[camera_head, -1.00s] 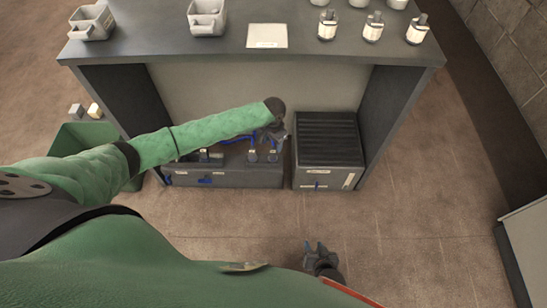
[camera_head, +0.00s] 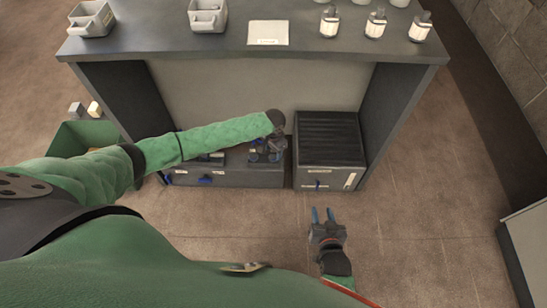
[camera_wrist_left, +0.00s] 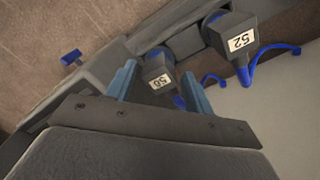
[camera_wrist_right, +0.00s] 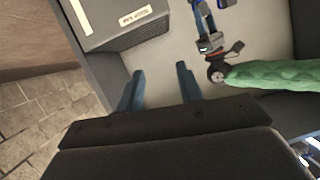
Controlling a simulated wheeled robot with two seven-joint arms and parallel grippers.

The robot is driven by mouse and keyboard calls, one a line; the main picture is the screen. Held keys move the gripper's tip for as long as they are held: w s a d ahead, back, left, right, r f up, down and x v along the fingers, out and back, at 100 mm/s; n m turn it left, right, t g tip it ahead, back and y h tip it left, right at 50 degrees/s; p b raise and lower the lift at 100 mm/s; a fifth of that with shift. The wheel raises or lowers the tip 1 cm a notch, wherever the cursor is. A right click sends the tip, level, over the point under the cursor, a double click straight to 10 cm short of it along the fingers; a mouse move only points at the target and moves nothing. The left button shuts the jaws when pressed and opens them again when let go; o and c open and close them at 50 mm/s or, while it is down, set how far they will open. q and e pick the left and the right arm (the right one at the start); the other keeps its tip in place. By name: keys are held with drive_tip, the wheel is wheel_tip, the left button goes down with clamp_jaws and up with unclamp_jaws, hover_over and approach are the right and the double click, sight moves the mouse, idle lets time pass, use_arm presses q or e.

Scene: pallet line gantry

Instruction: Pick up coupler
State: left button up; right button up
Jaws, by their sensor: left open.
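In the left wrist view, a dark block-shaped coupler (camera_wrist_left: 158,83) with a white number label sits between the spread blue fingers of my left gripper (camera_wrist_left: 160,82). A second coupler (camera_wrist_left: 232,40), labelled 52 upside down, stands beside it with a blue cable loop. In the head view, my left gripper (camera_head: 268,146) reaches down over the low grey drawer unit (camera_head: 235,178), partly hiding the couplers. I cannot tell whether its fingers touch the coupler. My right gripper (camera_head: 322,216) is open and empty over the floor in front of the bench; it also shows in its wrist view (camera_wrist_right: 160,75).
A ribbed dark box (camera_head: 330,150) stands right of the drawer unit, under the bench top (camera_head: 165,38). Grey bins (camera_head: 207,17), a white card (camera_head: 268,32) and several bottles (camera_head: 376,24) are on top. A green bin (camera_head: 80,136) stands left.

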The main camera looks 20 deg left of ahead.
use_arm(q)
drive_tip(key=shift+f, duration=0.55)
use_arm(e)
drive_tip(key=shift+w+r+t, duration=0.25)
drive_tip(key=shift+r, duration=0.3)
drive_tip(key=shift+w+r+t, duration=0.25)
drive_tip(key=shift+r, duration=0.3)
use_arm(q)
drive_tip(key=shift+c, duration=0.2)
clamp_jaws()
drive_tip(key=shift+r, duration=0.1)
